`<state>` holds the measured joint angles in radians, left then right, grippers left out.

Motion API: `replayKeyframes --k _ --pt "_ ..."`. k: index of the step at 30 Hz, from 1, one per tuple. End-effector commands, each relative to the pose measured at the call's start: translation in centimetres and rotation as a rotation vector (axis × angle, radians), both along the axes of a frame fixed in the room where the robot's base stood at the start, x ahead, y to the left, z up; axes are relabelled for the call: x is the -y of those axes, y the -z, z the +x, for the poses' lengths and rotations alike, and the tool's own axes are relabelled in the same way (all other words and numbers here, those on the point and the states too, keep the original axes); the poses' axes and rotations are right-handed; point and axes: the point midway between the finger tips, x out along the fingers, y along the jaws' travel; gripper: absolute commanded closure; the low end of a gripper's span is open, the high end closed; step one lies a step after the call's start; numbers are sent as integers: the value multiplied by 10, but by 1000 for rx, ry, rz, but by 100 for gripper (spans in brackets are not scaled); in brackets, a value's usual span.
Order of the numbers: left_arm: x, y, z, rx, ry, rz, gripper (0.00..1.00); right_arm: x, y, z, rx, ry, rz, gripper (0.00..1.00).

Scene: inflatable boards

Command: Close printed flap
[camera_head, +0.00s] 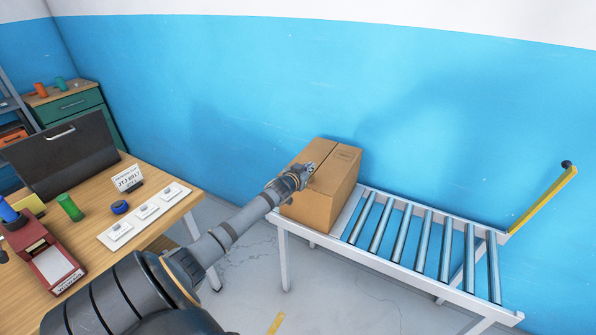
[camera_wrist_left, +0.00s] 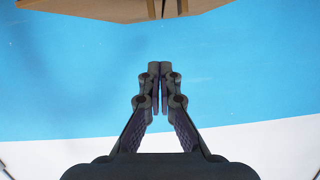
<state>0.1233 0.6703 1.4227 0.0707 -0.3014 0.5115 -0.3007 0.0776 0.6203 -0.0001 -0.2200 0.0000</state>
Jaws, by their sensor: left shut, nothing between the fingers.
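A brown cardboard box (camera_head: 322,206) stands on the left end of a roller conveyor. Its top looks flat, with a seam between the flaps and small dark print on the right flap (camera_head: 345,155). My left gripper (camera_head: 308,168) is at the left part of the box's top; I cannot tell whether it touches. In the left wrist view the gripper (camera_wrist_left: 159,70) is shut and empty, fingertips together. The box's edge (camera_wrist_left: 110,8) shows at the top of that view, apart from the fingertips. My right gripper is not in view.
The roller conveyor (camera_head: 340,222) extends right of the box, its rollers bare, with a yellow arm (camera_head: 540,200) at its far end. A wooden table (camera_head: 85,236) on the left holds a red device, cylinders and a white switch panel. A blue wall stands behind.

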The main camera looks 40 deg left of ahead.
Motion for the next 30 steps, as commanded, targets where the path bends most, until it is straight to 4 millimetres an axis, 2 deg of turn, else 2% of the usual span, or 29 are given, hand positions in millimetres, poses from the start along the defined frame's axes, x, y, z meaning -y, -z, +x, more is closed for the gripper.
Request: replayKeyframes --k 1,6,15,21,30 --pt "2 3 -14 -10 4 11 100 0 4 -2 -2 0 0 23" --pt "11 -5 -47 -9 6 13 100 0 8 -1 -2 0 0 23" --pt "20 -19 -85 -9 3 12 100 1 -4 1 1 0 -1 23" --pt "23 -20 -93 -3 2 5 100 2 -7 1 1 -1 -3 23" --pt "23 -20 -93 -2 2 2 100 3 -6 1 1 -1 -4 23"
